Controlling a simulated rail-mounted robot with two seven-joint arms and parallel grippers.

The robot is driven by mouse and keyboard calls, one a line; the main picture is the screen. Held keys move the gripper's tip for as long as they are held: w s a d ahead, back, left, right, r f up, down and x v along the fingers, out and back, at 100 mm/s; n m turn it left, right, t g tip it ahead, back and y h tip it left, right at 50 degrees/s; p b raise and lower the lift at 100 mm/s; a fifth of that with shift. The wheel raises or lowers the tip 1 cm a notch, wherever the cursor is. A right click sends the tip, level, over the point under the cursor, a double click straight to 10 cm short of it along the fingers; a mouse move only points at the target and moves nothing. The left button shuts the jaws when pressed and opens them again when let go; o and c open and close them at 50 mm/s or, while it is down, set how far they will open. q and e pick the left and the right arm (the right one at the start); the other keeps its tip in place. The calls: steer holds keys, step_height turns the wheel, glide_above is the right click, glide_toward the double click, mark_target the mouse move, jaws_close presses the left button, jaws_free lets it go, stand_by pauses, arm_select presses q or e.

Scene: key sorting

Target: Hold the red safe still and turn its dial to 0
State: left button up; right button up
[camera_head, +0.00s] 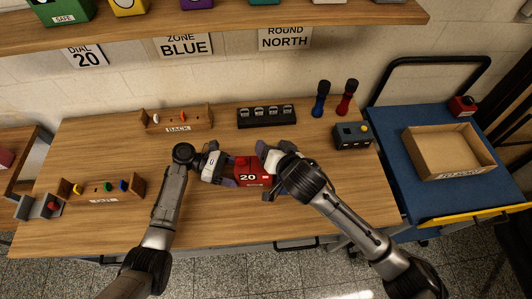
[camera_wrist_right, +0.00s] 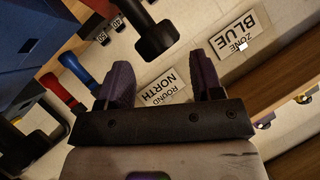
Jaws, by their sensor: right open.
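The red safe (camera_head: 253,172) stands on the wooden table between my two grippers in the head view.
A black box with several dials (camera_head: 266,115), blue (camera_head: 319,99) and red (camera_head: 346,98) flashlights and a grey box (camera_head: 352,135) stand behind. Wooden racks (camera_head: 176,118) (camera_head: 108,191) stand left. A blue cart (camera_head: 390,190) is right. The front table is mostly clear.

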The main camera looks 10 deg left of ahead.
step_height(320, 180, up, 10)
steer(key=s+a+r+m+g+h, duration=0.15)
steer(key=m+g+h, duration=0.25)
steer(key=g+h, duration=0.5)
steer(key=shift+g+y, duration=0.5)
steer(key=f, duration=1.2)
steer(key=shift+w+f, duration=0.2)
steer(key=shift+f, duration=0.05)
steer(key=c, duration=0.9)
steer(key=shift+c, duration=0.2)
